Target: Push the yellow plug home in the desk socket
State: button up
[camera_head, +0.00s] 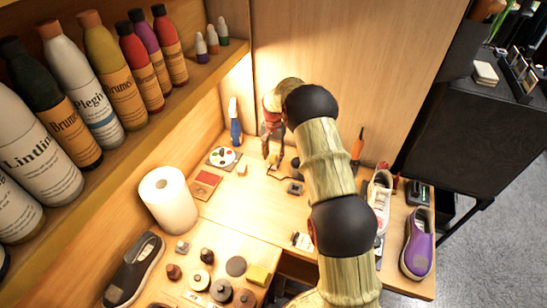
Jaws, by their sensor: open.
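My gripper (271,152) reaches down over the back of the wooden desk, left of my arm, with its fingers open. A small yellowish piece (274,159) shows at the fingertips and looks like the yellow plug. It is too small to tell whether the fingers touch it. A dark cable (274,178) runs from below the gripper to a small grey block (294,188) on the desk, which may be the desk socket. I cannot tell how the plug sits relative to a socket opening.
An orange tool (357,145) and shoes (417,243) are on the right. A bottle shelf (150,120) overhangs the left.

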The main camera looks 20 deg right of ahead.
aim_at(273, 155)
notch_tip(273, 155, up, 10)
dwell(0.3)
dwell(0.5)
jog(key=s+a+f+n+g, duration=0.1)
jog(key=s+f+n, duration=0.2)
jog(key=s, duration=0.3)
jog(key=s+a+r+n+t, duration=0.2)
jog(key=s+a+r, duration=0.2)
jog(key=s+r, duration=0.5)
jog(key=s+a+r+n+t, duration=0.2)
jog(key=s+a+r, duration=0.3)
jog(key=s+r, duration=0.4)
jog(key=s+a+r+n+t, duration=0.2)
jog(key=s+a+r, duration=0.3)
jog(key=s, duration=1.5)
notch_tip(273, 155, up, 4)
jog(key=shift+r+t, duration=0.1)
jog(key=shift+t, duration=0.2)
jog(key=shift+d, duration=0.1)
